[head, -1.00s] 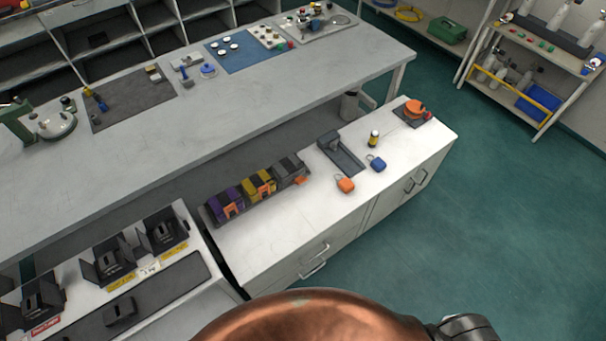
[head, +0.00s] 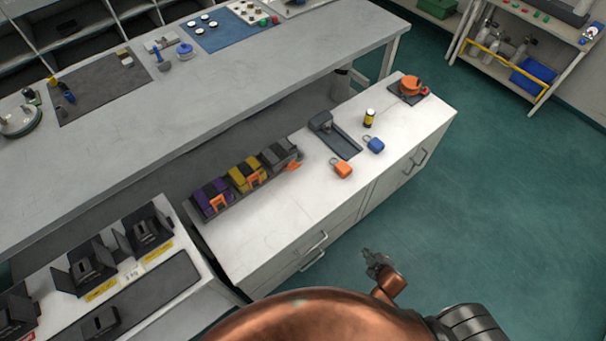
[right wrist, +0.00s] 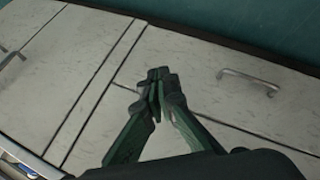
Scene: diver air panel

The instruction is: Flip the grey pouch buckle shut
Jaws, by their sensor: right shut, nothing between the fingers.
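The grey pouch (head: 279,153) stands at the right end of a row of pouches on the white cabinet top, beside the yellow pouch (head: 246,174) and the purple pouch (head: 212,198). An orange piece (head: 294,166) lies at its right front side; whether its buckle is open is too small to tell. My right gripper (head: 369,254) is in front of the cabinet, over the floor, well apart from the pouches. In the right wrist view its fingers (right wrist: 158,75) are shut and empty, facing the cabinet's drawer fronts. My left gripper is not in view.
Drawer handles (head: 313,249) stick out from the cabinet front. The cabinet top's front strip is clear.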

